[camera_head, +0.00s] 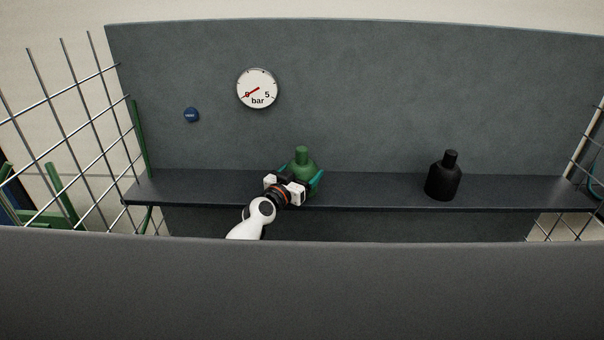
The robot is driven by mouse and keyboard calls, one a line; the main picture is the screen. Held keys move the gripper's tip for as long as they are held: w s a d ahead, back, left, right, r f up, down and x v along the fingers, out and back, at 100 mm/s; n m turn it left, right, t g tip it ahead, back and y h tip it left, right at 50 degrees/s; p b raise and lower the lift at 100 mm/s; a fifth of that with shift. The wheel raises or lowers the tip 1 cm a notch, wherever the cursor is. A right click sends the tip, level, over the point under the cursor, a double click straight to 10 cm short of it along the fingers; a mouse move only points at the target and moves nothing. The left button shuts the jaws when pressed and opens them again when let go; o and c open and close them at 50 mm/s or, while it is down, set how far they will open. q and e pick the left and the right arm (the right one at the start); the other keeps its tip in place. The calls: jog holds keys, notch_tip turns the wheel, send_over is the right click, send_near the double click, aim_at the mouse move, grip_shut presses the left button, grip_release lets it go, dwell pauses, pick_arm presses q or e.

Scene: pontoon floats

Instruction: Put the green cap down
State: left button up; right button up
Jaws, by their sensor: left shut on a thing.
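The green cap (303,160) is a bottle-shaped piece with a narrow neck, upright at the middle of the dark shelf. My left gripper (312,183) reaches in from the lower left and is shut on the green cap, with teal fingers on either side of its lower body. The cap's base is partly hidden by the gripper, so I cannot tell whether it touches the shelf. My right gripper is not in view.
The dark shelf (375,193) runs along a grey wall panel. A black bottle-shaped piece (443,179) stands on its right part. A pressure gauge (257,88) and a blue button (191,115) are on the panel. Wire mesh (75,105) stands left. The shelf between the two pieces is clear.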

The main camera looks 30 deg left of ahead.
pick_arm(q)
jog(key=o, duration=0.9)
jog(key=shift+o, duration=1.2)
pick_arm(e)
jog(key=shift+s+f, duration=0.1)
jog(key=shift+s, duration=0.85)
pick_arm(q)
jog(key=shift+s, duration=0.25)
jog(key=s+p, duration=0.2)
jog(key=s, duration=0.9)
jog(key=shift+s+d+f+p, duration=0.2)
jog(key=shift+s+p, duration=0.05)
jog(key=shift+p, duration=0.15)
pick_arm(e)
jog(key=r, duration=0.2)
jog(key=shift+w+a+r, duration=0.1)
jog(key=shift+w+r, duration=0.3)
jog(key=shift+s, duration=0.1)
